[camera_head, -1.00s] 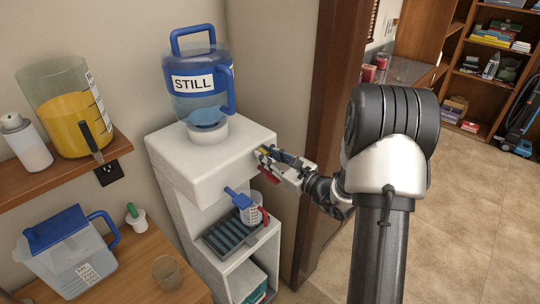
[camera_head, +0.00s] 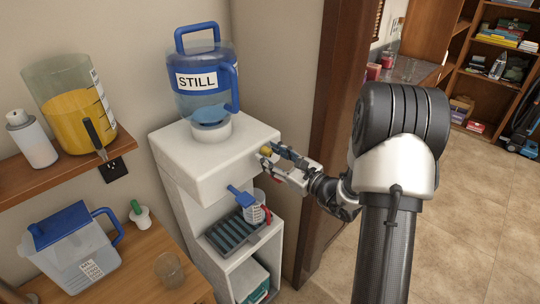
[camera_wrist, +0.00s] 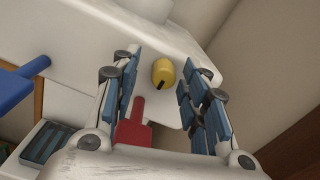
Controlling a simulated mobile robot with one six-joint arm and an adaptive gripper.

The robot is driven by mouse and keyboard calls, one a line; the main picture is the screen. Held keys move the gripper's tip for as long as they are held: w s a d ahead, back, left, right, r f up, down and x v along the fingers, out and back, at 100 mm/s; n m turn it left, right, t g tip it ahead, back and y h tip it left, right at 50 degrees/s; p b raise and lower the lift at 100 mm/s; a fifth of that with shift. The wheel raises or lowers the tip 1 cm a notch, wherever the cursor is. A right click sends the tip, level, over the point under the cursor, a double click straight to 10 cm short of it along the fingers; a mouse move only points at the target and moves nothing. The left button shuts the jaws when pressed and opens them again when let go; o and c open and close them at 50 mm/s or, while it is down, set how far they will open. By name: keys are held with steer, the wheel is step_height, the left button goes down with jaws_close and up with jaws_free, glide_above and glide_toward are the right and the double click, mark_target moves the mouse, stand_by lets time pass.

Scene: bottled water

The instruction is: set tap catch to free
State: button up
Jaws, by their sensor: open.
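The white water dispenser (camera_head: 205,168) stands against the wall with a blue-topped bottle marked STILL (camera_head: 203,88) on it. A yellow knob (camera_head: 265,151) with a dark mark sits on the dispenser's front right; I take it to be the tap catch. In the wrist view the knob (camera_wrist: 163,72) lies between my open fingers, apart from both. A red tap lever (camera_wrist: 134,128) is below it, near my palm. The blue tap lever (camera_head: 240,196) is to the left, also in the wrist view (camera_wrist: 18,88). My gripper (camera_head: 276,162) is open and empty beside the knob.
A clear jug with a red handle (camera_head: 256,212) stands on the drip tray (camera_head: 228,238) below the taps. A wooden door frame (camera_head: 325,120) is close behind my arm. A shelf (camera_head: 60,170) and a side table (camera_head: 150,262) hold jugs at left. Open floor lies right.

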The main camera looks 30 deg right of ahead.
steer(key=v, duration=1.1)
steer(key=shift+s+r, duration=0.1)
steer(key=shift+s, duration=0.05)
steer(key=s+a+r+n+g+y, duration=0.25)
steer(key=a+n+g, duration=0.2)
steer(key=a, duration=0.35)
steer(key=s+a+r+n+g+y, duration=0.1)
steer(key=a+r+n+g+y, duration=0.15)
steer(key=a+n, duration=0.4)
steer(key=s+a+n+g+h, duration=0.1)
steer(key=s+a+n+g, duration=0.6)
steer(key=s+a, duration=0.4)
steer(key=s+d+r+n+t+h, duration=0.1)
steer(key=s+d+n+h, duration=0.5)
steer(key=s+n+h, duration=0.2)
steer(key=n+h, duration=0.2)
steer(key=n, duration=0.1)
steer(key=shift+d+r+t, duration=0.3)
steer(key=shift+d+t, duration=0.05)
steer(key=shift+t, duration=0.05)
